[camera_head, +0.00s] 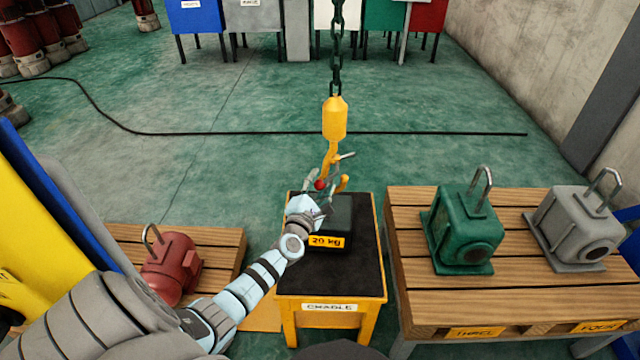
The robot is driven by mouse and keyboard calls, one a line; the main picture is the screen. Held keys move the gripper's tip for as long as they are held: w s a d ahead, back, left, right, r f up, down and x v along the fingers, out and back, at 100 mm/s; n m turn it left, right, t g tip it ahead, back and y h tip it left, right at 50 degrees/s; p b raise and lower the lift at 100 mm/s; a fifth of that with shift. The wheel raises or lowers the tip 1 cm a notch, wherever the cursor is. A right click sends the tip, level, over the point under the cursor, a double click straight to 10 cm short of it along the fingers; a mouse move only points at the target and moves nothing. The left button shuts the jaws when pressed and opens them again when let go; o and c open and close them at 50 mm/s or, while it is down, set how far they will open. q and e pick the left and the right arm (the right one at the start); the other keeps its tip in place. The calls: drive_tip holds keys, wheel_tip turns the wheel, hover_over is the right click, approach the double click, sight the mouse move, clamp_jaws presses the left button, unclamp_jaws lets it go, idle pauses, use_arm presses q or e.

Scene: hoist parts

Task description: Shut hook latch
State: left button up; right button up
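The yellow crane hook (333,122) hangs on a dark chain above the cradle. Its curved tip (342,183) shows low on the right. A thin grey piece (345,156), which looks like the latch, sticks out to the upper right of the hook's shank. A small red knob (320,185) is beside the hook's lower part. My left gripper (319,194) is close to the hook's lower left, near the knob, with its grey fingers apart. I cannot tell whether it touches the knob. My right gripper is not in view.
A dark 20 kg block (338,222) stands on the yellow cradle table (333,307), beneath the hook. A wooden pallet table (520,290) at right carries a green casing (463,232) and a grey casing (573,230). A red casing (172,268) stands at left.

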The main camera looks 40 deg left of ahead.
use_arm(q)
drive_tip(key=shift+w+d, duration=0.15)
clamp_jaws()
idle(0.4)
